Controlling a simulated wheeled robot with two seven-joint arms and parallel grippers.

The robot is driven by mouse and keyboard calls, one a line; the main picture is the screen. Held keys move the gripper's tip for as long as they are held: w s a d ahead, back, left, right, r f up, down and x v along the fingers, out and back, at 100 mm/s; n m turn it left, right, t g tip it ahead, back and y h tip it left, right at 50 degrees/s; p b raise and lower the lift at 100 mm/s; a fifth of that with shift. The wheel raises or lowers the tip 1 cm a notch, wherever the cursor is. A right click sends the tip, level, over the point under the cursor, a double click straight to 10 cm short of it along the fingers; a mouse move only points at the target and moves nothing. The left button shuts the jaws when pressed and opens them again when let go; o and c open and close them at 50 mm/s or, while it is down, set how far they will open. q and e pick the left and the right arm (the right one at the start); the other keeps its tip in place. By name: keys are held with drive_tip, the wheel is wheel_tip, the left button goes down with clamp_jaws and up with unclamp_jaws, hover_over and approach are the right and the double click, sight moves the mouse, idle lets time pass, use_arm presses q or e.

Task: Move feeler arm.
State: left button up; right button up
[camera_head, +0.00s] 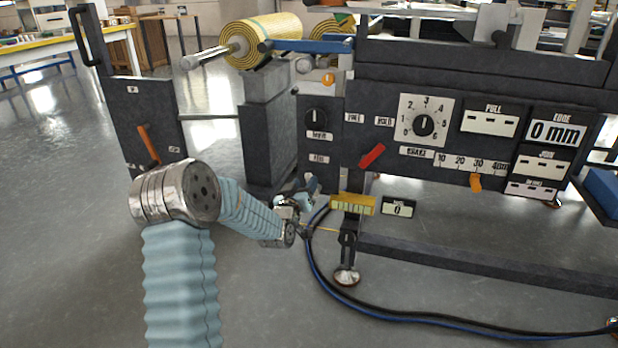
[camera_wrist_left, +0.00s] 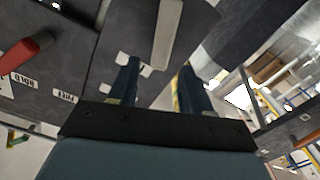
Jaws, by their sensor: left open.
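No label marks the feeler arm. A blue bar (camera_head: 305,46) lies level across the top of the machine, its left end at the yellow mesh roll (camera_head: 262,40); I cannot tell if they touch. A red lever (camera_head: 372,156) sits tilted below the FREE and HOLD labels and shows at the left of the left wrist view (camera_wrist_left: 27,52). My left gripper (camera_head: 308,190) is low in front of the machine, left of the red lever. In the left wrist view its dark fingers (camera_wrist_left: 158,88) are apart, with nothing between the tips. My right gripper is out of view.
The dark machine front carries a dial (camera_head: 423,122), an orange tab (camera_head: 476,183) and a yellow block (camera_head: 352,204). A side panel with an orange handle (camera_head: 149,145) stands left. Dark and blue cables (camera_head: 345,297) lie on the floor. Open floor spreads to the left.

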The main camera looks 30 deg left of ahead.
sight(308, 178)
use_arm(q)
drive_tip(key=x, duration=0.5)
drive_tip(key=shift+c, duration=0.3)
drive_tip(key=shift+d, duration=0.1)
clamp_jaws()
